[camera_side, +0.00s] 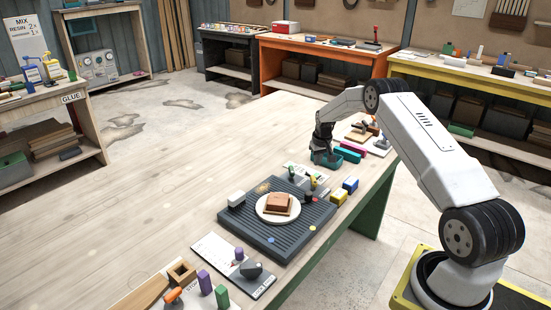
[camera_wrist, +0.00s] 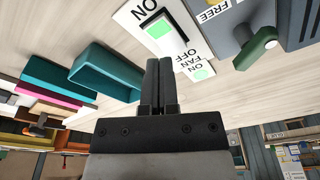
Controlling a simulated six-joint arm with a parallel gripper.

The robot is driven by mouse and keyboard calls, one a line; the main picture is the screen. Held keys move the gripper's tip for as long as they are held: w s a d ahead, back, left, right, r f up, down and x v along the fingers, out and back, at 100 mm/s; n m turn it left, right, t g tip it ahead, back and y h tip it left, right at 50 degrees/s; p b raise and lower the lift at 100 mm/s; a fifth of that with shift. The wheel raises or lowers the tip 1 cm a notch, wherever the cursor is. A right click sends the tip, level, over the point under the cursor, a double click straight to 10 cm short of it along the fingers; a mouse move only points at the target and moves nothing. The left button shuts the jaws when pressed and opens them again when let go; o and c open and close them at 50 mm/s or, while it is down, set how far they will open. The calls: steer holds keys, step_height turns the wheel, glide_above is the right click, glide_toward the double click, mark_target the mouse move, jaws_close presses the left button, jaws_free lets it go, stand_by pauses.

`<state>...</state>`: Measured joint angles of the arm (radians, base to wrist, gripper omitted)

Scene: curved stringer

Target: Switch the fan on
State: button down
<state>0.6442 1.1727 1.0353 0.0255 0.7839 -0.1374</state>
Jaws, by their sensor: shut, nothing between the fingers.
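The fan's switch panel (camera_wrist: 185,40) is a white plate at the top of the wrist view. It carries upside-down ON, FAN and OFF lettering, green patches and a dark slot or lever. In the side view the white panel (camera_side: 298,168) lies at the bench's right side, behind the grey ribbed plate. My gripper (camera_wrist: 160,64) is shut and empty, with its fingertips close to the panel's edge in the picture. I cannot tell whether they touch. In the side view my gripper (camera_side: 325,150) is above the bench beside a teal bin. No fan can be made out.
A teal open bin (camera_wrist: 105,72) is close left of my fingers. A green-handled lever (camera_wrist: 257,48) on a grey unit marked FREE is to the right. The grey ribbed plate (camera_side: 245,222) carries a white dish (camera_side: 264,213) with a brown block (camera_side: 278,203). The bench's left half is clear.

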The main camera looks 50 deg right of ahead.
mark_target(317, 175)
steer(key=shift+r, duration=1.5)
steer(key=s+a+r+n, duration=0.2)
steer(key=a+r, duration=0.2)
steer(key=a, duration=0.7)
steer(key=s+a+r+n, duration=0.15)
steer(key=a+r, duration=0.35)
steer(key=a, duration=0.6)
steer(key=s+a+r+n+t, duration=0.1)
steer(key=s+a+n, duration=0.1)
steer(key=s+a, duration=1.3)
steer(key=s, duration=0.3)
steer(key=shift+s+r+y, duration=0.15)
steer(key=shift+s+y, duration=0.05)
steer(key=shift+y, duration=0.2)
